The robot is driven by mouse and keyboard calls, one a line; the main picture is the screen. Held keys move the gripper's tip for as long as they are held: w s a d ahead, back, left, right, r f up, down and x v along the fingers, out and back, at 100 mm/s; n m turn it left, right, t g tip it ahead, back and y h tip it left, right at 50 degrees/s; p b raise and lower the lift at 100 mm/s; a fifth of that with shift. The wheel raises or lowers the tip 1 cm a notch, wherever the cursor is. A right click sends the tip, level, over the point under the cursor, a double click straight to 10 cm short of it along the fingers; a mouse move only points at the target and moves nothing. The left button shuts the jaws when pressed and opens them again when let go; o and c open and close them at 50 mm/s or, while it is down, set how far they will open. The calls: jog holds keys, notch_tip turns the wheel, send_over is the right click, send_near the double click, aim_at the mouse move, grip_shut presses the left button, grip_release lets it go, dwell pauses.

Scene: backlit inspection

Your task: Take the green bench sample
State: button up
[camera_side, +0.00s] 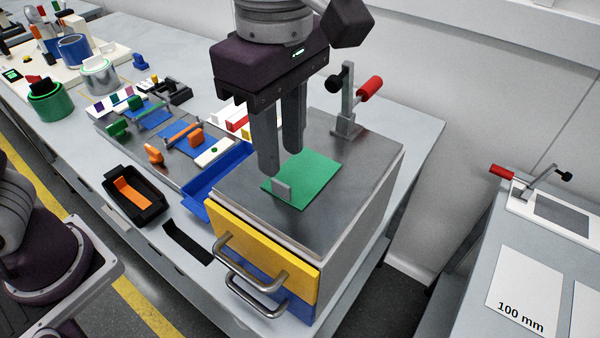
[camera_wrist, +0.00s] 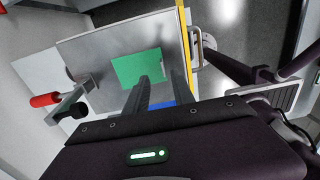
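The green bench sample (camera_side: 310,176) is a flat green sheet lying on the metal top of a drawer cabinet (camera_side: 240,208). A small upright grey tab (camera_side: 281,191) stands at its front edge. The sample also shows in the wrist view (camera_wrist: 134,67), partly covered by my fingers. My gripper (camera_side: 281,163) points down over the sample, near the tab and behind it. Its two fingers are apart with nothing between them. In the wrist view my fingertips (camera_wrist: 152,82) overlap the sample's lower edge. I cannot tell the exact height above the sheet.
A toggle clamp with a red handle (camera_side: 369,88) stands at the cabinet top's back corner. The yellow drawer (camera_side: 262,255) has a metal handle. A blue tray (camera_side: 211,181) and black tray (camera_side: 134,198) sit to the left. Another clamp (camera_side: 531,180) stands on the right bench.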

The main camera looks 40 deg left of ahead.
aim_at(281, 182)
jog(key=f, duration=0.4)
jog(key=shift+s+f, duration=0.35)
jog(key=shift+c, duration=0.4)
grip_shut()
jog(key=shift+r, duration=0.1)
